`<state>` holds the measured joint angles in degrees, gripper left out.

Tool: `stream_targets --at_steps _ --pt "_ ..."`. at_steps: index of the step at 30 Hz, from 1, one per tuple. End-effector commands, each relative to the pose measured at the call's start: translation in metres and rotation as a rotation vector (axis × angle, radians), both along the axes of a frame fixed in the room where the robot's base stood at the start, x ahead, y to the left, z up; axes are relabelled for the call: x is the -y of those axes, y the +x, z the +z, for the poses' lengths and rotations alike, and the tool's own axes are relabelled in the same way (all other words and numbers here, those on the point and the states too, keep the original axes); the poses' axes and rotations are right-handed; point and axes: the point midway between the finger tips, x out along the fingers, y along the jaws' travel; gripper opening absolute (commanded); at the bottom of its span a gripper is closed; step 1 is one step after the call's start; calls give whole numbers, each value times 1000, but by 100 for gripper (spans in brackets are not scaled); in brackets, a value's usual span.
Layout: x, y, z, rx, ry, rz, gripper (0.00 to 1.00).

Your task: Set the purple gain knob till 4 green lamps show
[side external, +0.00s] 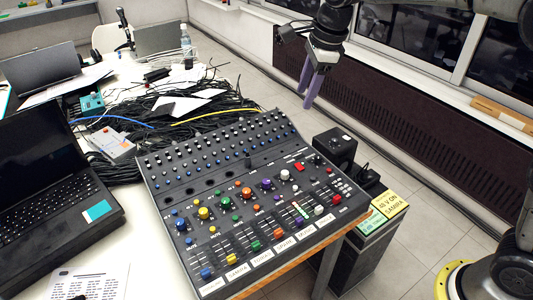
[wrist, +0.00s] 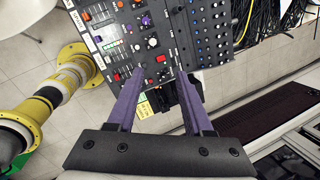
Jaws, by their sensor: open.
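The mixing console (side external: 165,165) lies on the table, with a row of large coloured knobs. The purple knob (side external: 266,185) stands between the orange and white ones; it also shows in the wrist view (wrist: 146,20). A short lamp strip (side external: 300,210) with some green sits in front of it; it is too small to tell how many lamps are lit. My gripper (side external: 311,94) has purple fingers. It is open and empty, high above and behind the console's right end, well apart from the knob. In the wrist view its fingers (wrist: 160,75) spread below the console's edge.
A white knob (side external: 284,175) and red switch (side external: 300,168) are close to the purple knob. Cables (side external: 200,120) and a laptop (side external: 50,165) lie to the left. A black box (side external: 335,148) stands right of the console. The air above the console is clear.

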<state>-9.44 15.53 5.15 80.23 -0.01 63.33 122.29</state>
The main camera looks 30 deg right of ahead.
Motion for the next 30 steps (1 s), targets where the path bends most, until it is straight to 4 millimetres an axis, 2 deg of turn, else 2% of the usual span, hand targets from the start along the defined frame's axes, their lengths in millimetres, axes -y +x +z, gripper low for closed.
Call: stream_targets --at_steps 1,3,6,9,12,15,23,30 --pt "-11 16 -23 -36 4 -23 51" --pt "-23 35 -51 -75 7 -51 51" --pt "-40 54 -94 -131 -3 -48 51" --pt "-54 62 -136 -183 -18 -26 51" --pt "-63 61 -169 -233 -34 -10 51" --pt "-67 56 -187 -264 -42 -1 51" --pt "-70 54 -205 -275 -46 6 51" --pt "-69 54 -237 -275 -47 6 51"
